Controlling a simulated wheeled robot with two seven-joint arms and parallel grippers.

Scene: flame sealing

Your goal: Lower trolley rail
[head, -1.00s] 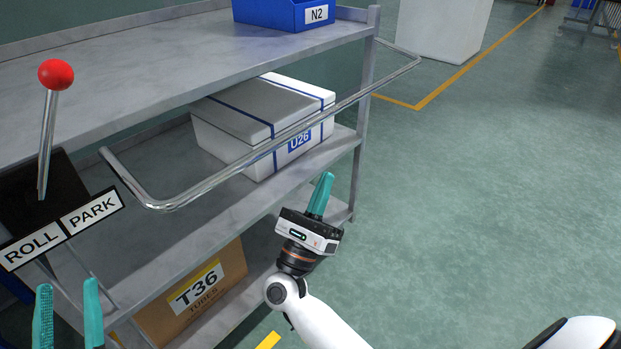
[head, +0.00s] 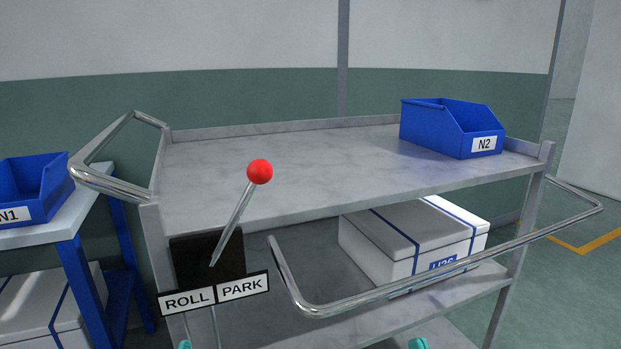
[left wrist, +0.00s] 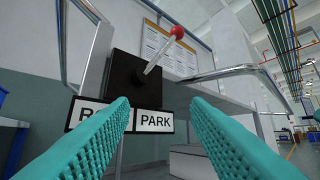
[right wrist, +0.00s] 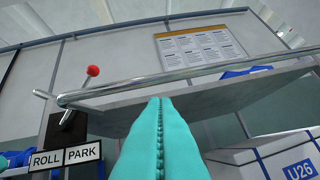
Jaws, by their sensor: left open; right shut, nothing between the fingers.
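The trolley rail (head: 430,284) is a chrome U-shaped bar sticking out from the trolley's near side, below the top shelf (head: 290,185). It also crosses the right wrist view (right wrist: 200,76). The lever (head: 235,215) has a red ball and leans right, above the ROLL and PARK labels (head: 214,293). My left gripper (left wrist: 160,104) is open and empty, pointing up towards the lever block. My right gripper (right wrist: 160,100) is shut and empty; its tips appear just under the rail, and contact cannot be told. In the head view only their tips show.
A blue bin N2 (head: 450,130) stands on the top shelf. A white box U26 (head: 385,240) sits on the shelf below, behind the rail. A chrome end handle (head: 100,182) sticks out left. A blue-legged table (head: 75,265) with bin N1 (head: 30,190) stands at left.

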